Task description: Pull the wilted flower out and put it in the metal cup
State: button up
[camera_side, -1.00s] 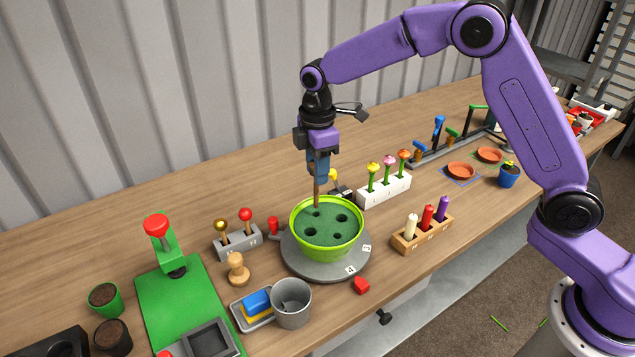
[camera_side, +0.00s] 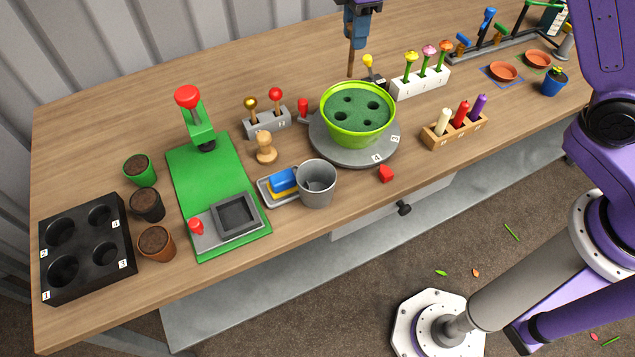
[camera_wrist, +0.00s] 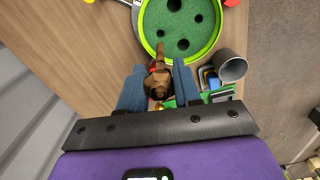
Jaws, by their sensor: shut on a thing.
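My gripper (camera_side: 357,30) is at the top edge of the side view, partly cut off. It is shut on the wilted flower, whose brown stem (camera_side: 351,62) hangs down with its tip just above the back of the pot. In the wrist view the brown, drooping flower (camera_wrist: 158,84) sits between my blue fingers. The lime green pot (camera_side: 357,133) holds green foam with several dark, empty holes and stands on a grey round turntable (camera_side: 326,147). The grey metal cup (camera_side: 316,186) stands in front of the pot and to its left, and its visible inside looks empty.
A tray with blue and yellow sponges (camera_side: 284,186) touches or nearly touches the cup's left side. A red piece (camera_side: 386,173) lies right of the cup. A white flower rack (camera_side: 420,83) and candle block (camera_side: 453,132) stand right of the pot. A wooden stamp (camera_side: 265,148) stands left.

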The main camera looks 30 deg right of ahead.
jog(key=shift+a, duration=0.1)
jog(key=s+a+f+n, duration=0.2)
jog(key=s+a+n, duration=0.3)
jog(key=s+a, duration=0.2)
jog(key=s+a+f+n, duration=0.3)
jog(key=s+a+n, duration=0.1)
jog(key=s+a, duration=0.35)
jog(key=shift+s+d+f, duration=0.1)
jog(key=shift+d+f, duration=0.05)
jog(key=shift+f, duration=0.75)
jog(key=shift+s+d+f, duration=0.1)
jog(key=shift+d+f, duration=0.05)
jog(key=shift+f, duration=0.8)
jog(key=shift+d+f, duration=0.15)
jog(key=shift+f, duration=0.75)
jog(key=o, duration=1.1)
